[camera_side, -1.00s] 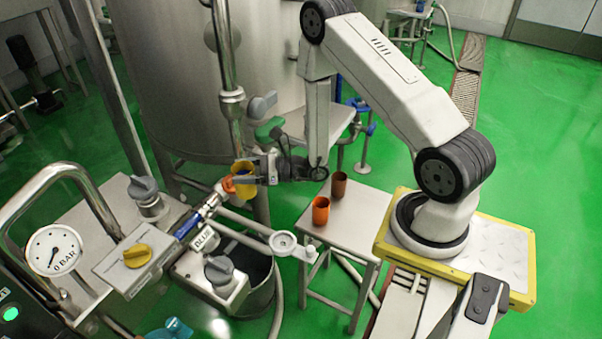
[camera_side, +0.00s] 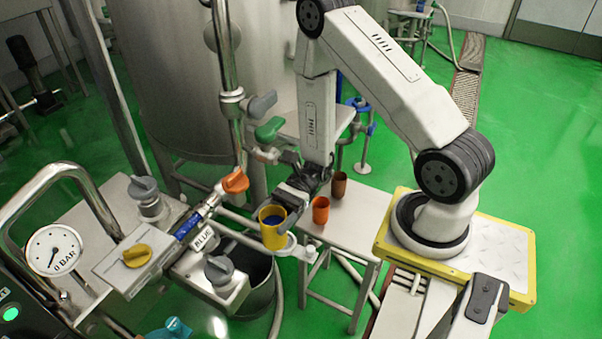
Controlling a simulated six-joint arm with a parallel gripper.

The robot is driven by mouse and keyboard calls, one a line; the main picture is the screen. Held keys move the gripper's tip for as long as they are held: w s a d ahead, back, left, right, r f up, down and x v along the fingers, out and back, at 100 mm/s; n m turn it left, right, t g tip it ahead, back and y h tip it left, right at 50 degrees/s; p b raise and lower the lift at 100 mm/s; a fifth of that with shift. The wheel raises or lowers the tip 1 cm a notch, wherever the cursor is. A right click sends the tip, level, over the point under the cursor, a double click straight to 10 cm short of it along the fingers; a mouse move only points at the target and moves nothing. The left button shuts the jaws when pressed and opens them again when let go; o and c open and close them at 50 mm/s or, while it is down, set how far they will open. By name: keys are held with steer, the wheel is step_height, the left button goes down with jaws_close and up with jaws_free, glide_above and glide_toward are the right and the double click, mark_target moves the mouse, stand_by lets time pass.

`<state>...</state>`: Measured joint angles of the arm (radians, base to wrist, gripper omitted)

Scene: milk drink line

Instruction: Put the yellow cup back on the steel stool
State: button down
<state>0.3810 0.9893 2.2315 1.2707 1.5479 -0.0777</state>
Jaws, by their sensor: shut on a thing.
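The yellow cup (camera_side: 273,236) is upright with something dark blue inside. My gripper (camera_side: 277,207) is shut on it from behind. The cup appears in front of the small ring-shaped holder (camera_side: 291,248), just left of the steel stool (camera_side: 356,223); whether it touches the ring I cannot tell. The stool has a flat pale top. An orange cup (camera_side: 321,210) and a brown cup (camera_side: 339,185) stand upright on its left part.
An orange-handled valve (camera_side: 235,181) and pipework are left of my gripper. A green handle (camera_side: 269,129) is above it. A dark bucket (camera_side: 262,285) stands below. The stool's right part is clear.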

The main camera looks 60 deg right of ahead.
steer(key=s+d+f+n+g+h, duration=0.1)
steer(key=s+d+n+g+h, duration=0.3)
steer(key=s+n+g, duration=0.75)
steer(key=s+d+n+g+h, duration=0.6)
steer(key=s+d+g+h, duration=0.2)
steer(key=s+d+h, duration=0.35)
steer(key=d+f+n+t+h, duration=0.35)
steer(key=d+n+h, duration=0.55)
steer(key=d+h, duration=0.3)
steer(key=w+d+f+n+t+h, duration=0.3)
steer(key=w+f+n+t+h, duration=0.4)
steer(key=n+t, duration=0.3)
steer(key=shift+d+f+t+h, duration=0.4)
steer(key=shift+f+t+h, duration=0.45)
steer(key=shift+t, duration=1.05)
steer(key=shift+w+d+f, duration=0.1)
steer(key=shift+w, duration=0.05)
